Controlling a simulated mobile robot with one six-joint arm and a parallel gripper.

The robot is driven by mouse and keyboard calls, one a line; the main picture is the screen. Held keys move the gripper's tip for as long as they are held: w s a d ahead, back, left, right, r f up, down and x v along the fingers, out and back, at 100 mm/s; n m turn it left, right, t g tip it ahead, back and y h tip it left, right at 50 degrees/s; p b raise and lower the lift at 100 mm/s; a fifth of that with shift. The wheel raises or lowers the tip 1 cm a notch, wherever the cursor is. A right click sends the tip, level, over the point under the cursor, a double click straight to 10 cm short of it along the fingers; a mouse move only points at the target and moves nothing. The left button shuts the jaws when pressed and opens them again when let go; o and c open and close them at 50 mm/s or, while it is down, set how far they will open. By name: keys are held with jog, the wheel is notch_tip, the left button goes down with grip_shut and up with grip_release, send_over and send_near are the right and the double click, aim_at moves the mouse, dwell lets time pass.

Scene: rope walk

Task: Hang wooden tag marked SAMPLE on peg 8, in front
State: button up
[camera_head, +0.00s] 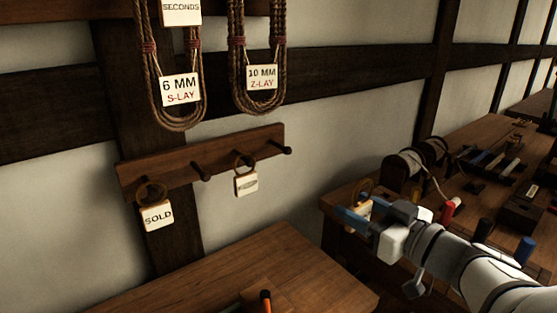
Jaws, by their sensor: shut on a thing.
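My gripper (350,218), with blue fingers, is at the right, above the near corner of the right-hand bench. It is shut on a small pale wooden tag (364,208) with a brown ring (363,187) standing above it. The fingers hide part of the tag and I cannot read its marking. The wooden peg rail (178,167) is on the wall to the left, well apart from my gripper. A SOLD tag (156,216) hangs at its left end. A bare peg (202,172) follows, then a tag with unreadable marking (246,184), then a bare peg (286,149) at the right end. No peg numbers show.
Rope coils with a 6 MM S-LAY card (180,89) and a 10 MM Z-LAY card (262,77) hang above the rail. A wooden table (310,283) stands below it. The right bench holds a dark spool (405,168) and several tools. The wall between rail and gripper is clear.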

aim_at(365, 209)
jog(key=shift+b+v, duration=0.45)
jog(key=shift+v, duration=1.85)
jog(key=shift+s+d, duration=0.1)
jog(key=shift+r, duration=0.1)
jog(key=shift+r+p, duration=0.1)
jog(key=shift+p, duration=0.25)
